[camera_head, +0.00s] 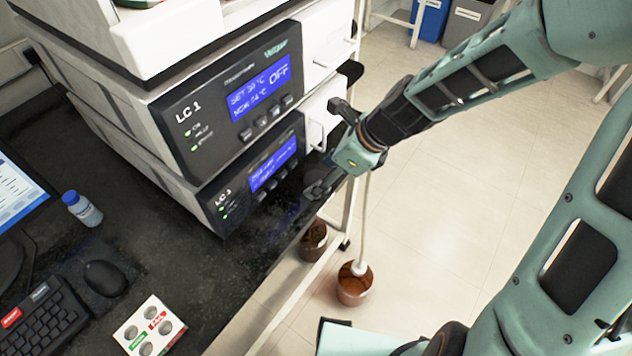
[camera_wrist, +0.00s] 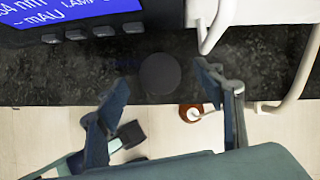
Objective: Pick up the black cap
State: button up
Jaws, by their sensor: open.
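The black cap (camera_wrist: 160,73) shows in the wrist view as a dark round disc on the black speckled counter (camera_wrist: 60,72), close to the counter's edge. In the head view I cannot make it out against the dark counter and my gripper. My gripper (camera_head: 318,190) is at the counter edge in front of the LC units. In the wrist view my gripper (camera_wrist: 163,82) is open, with one finger on either side of the cap's line and nothing between them. I cannot tell how far above the cap the fingers are.
The stacked LC units (camera_head: 240,100) stand close beside my gripper. A white pipe handle (camera_wrist: 212,30) is near it. Brown bottles (camera_head: 354,284) stand on the floor below the edge. A blue-capped bottle (camera_head: 82,208), mouse (camera_head: 105,278), keyboard (camera_head: 45,320) and white vial rack (camera_head: 150,326) occupy the left counter.

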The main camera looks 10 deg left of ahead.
jog(key=shift+x, duration=0.9)
jog(key=shift+r, duration=0.1)
jog(key=c, duration=0.9)
jog(key=shift+r, duration=0.1)
